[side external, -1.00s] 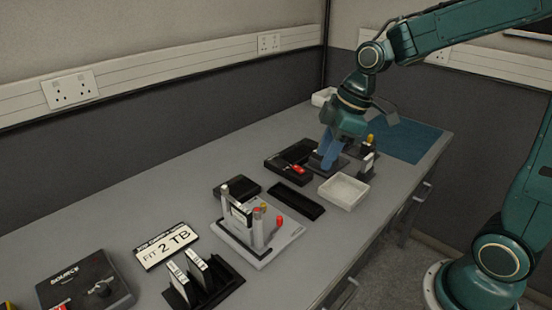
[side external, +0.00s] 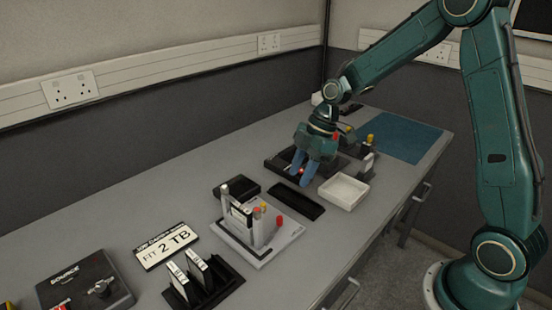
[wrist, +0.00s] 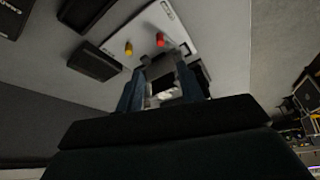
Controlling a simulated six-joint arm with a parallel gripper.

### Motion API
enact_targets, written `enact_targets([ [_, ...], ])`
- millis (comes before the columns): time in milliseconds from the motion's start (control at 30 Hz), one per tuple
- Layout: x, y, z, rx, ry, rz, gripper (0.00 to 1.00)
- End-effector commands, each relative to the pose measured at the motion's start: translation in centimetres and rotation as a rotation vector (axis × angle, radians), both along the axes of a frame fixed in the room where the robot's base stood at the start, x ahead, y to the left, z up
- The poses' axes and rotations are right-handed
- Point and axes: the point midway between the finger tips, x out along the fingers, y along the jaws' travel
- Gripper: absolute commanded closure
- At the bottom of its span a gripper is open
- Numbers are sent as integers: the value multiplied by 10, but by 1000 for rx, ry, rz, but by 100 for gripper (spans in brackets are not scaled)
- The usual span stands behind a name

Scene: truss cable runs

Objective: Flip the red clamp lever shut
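A grey fixture plate (side external: 285,238) on the bench carries upright posts and a dark card with a white label (side external: 238,212). A red-topped lever (side external: 279,221) stands up from its right side. In the wrist view this red top (wrist: 160,40) and a yellow one (wrist: 128,47) show beyond my fingers. My gripper (side external: 302,178) is over the black tray behind the fixture, apart from the lever. Its blue fingers are spread. A small red item (side external: 300,171) shows by the fingertips, mostly hidden; I see no grip on it.
A white bin (side external: 343,191) is to the right.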

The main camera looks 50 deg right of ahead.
Motion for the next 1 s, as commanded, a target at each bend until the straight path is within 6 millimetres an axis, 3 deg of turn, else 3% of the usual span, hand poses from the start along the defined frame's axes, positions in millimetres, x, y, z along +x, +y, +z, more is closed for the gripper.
enact_targets([
  [267, 2, 7, -17, 1, 3, 2, 62],
  [1000, 16, 43, -111, 0, 3, -1, 62],
])
